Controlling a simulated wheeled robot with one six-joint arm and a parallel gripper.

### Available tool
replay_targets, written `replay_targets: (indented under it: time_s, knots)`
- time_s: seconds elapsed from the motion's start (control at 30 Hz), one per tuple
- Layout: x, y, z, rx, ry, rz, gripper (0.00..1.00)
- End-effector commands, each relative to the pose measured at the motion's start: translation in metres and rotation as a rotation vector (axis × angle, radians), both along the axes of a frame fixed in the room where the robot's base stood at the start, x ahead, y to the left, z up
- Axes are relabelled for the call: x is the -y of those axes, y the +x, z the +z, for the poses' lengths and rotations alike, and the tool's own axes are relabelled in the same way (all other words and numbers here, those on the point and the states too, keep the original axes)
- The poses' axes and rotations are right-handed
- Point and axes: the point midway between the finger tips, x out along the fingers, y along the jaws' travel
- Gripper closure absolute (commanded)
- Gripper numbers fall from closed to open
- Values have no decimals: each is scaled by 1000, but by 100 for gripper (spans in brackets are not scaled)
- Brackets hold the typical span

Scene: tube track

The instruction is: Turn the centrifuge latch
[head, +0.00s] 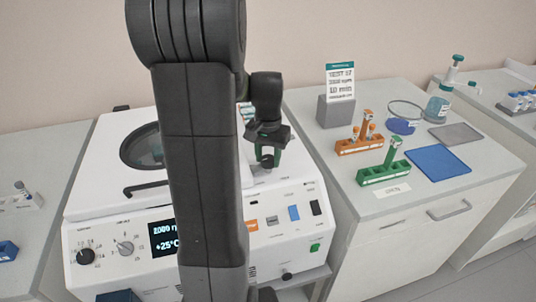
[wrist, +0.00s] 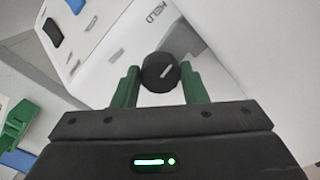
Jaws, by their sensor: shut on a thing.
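The white centrifuge (head: 110,185) stands on the left bench, its lid down with a round dark window. The latch is a round black knob with a white pointer line (wrist: 160,72), beside the word "HELD" in the wrist view. The pointer line slants up to the right. My gripper (head: 268,155) is over the centrifuge's front right top in the head view. In the wrist view its green fingers (wrist: 159,88) stand on either side of the knob, shut on it. My arm hides the middle of the centrifuge in the head view.
The front panel has knobs, a display (head: 163,240) and a blue switch (head: 294,213). On the right bench are an orange rack (head: 358,146), a green rack (head: 385,173), a blue mat (head: 438,162) and a sign (head: 340,82). The right bench's front is mostly clear.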

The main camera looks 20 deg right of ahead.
Motion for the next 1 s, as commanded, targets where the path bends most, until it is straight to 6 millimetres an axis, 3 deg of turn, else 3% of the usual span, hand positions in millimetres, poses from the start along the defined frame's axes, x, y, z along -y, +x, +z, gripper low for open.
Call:
replay_targets:
  time_s: [0.4, 0.97, 1.0]
  knots:
    - [0, 1, 1, 3, -1, -199, 84]
    - [0, 1, 1, 4, -2, -231, 84]
    - [0, 1, 1, 4, -2, -231, 59]
